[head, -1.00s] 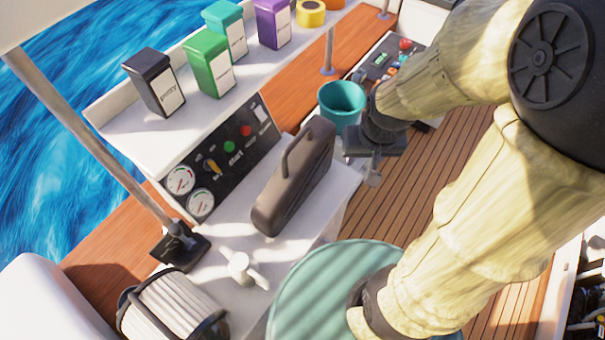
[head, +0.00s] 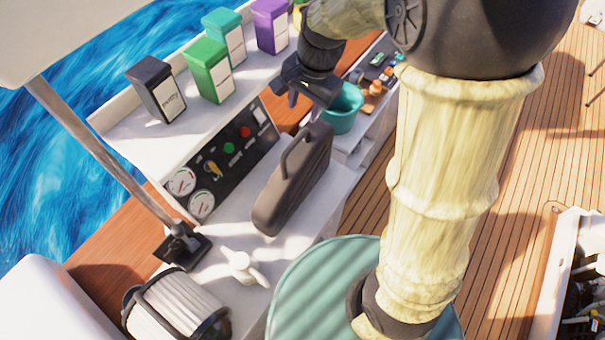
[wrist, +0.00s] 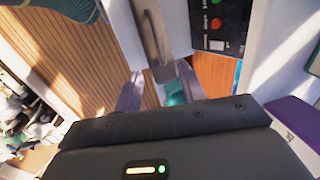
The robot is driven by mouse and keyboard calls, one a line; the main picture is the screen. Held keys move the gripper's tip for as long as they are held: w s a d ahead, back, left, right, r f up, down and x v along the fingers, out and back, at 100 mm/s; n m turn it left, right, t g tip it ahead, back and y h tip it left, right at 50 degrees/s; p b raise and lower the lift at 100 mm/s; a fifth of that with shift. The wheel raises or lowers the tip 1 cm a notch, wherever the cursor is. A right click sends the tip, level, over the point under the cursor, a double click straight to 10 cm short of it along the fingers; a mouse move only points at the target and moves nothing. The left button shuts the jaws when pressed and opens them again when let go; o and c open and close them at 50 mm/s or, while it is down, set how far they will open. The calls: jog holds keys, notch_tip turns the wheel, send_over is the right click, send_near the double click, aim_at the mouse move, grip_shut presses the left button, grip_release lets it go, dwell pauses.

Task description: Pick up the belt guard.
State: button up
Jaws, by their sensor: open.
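The belt guard (head: 300,185) is a dark grey-brown, long, rounded body with a handle on top. It stands on the white counter in front of the gauge panel. In the wrist view the belt guard (wrist: 152,28) is at the top centre, partly cut off by the picture edge. My gripper (head: 303,101) is above and beyond the far end of the belt guard, near the teal bucket, apart from the guard. In the wrist view my gripper's two fingers (wrist: 160,90) are spread with nothing held between them.
A teal bucket (head: 343,108) stands just past the guard. The gauge panel (head: 222,160) and a shelf with black (head: 157,90), green (head: 208,70) and purple (head: 271,25) boxes lie left. A white wing-shaped fitting (head: 242,268) and a filter (head: 175,307) are in front.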

aim_at(296, 140)
jog(key=f, duration=0.4)
jog(key=w+a+f+p, duration=0.1)
jog(key=f, duration=0.7)
jog(key=shift+w+a+p, duration=0.2)
jog(key=shift+a+p, duration=0.1)
jog(key=shift+a, duration=0.1)
jog(key=shift+f, duration=0.1)
jog(key=shift+w+a+f+p, duration=0.15)
jog(key=shift+f+p, duration=0.1)
jog(key=shift+f, duration=0.55)
jog(key=shift+w+f+p, duration=0.15)
jog(key=shift+f+p, duration=0.1)
jog(key=shift+f, duration=0.6)
jog(key=shift+w+a+f+p, duration=0.15)
jog(key=shift+f+p, duration=0.1)
jog(key=shift+f, duration=0.55)
grip_shut()
